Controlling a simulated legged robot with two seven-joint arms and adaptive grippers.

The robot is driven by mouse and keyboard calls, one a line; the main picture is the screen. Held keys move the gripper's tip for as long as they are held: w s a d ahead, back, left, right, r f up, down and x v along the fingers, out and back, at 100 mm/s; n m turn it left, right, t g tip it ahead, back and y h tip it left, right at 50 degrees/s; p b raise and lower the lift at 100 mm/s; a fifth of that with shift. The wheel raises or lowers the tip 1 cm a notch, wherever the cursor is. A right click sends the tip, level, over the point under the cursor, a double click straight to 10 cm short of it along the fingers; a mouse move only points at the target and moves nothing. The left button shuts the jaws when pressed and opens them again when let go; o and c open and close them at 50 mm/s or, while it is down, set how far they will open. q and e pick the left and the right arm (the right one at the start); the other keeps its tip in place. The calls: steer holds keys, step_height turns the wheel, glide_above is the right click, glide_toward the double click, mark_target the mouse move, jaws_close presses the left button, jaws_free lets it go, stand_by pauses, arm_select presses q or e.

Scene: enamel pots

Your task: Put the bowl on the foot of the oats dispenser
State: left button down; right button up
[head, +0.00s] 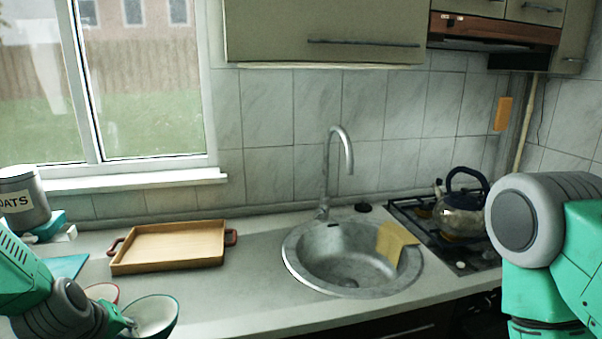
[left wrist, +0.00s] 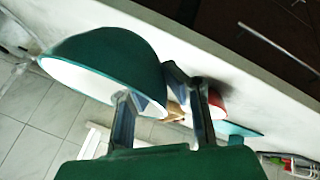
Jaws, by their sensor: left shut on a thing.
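A bowl with a white inside and a green rim (head: 155,312) is at the lower left of the head view, cut by the picture's bottom edge. In the left wrist view its dark green outside (left wrist: 105,58) fills the upper left. My left gripper (head: 128,326) is shut on the bowl's rim; its fingers show in the left wrist view (left wrist: 167,92). I cannot tell how high the bowl is above the counter. The oats dispenser (head: 24,198) stands at the far left by the window, with a teal foot (head: 50,227) partly hidden by my arm. My right gripper is out of view.
A red-rimmed bowl (head: 103,291) is just behind the held bowl, partly hidden by my left gripper. A teal board (head: 66,265) lies behind it. A wooden tray (head: 170,246) with red handles sits right of these. The sink (head: 300,257) and stove with kettle (head: 461,214) are farther right.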

arm_select(q)
steer(key=s+d+f+m+g+h+b, duration=0.2)
steer(key=s+d+f+m+h+b, duration=0.3)
steer(key=s+d+f+m+b, duration=0.5)
steer(key=shift+s+d+f+g+b, duration=0.15)
steer(key=shift+s+d+g+b, duration=0.15)
steer(key=shift+s+d+b, duration=0.5)
steer(key=shift+w+d, duration=0.15)
steer(key=shift+w, duration=0.15)
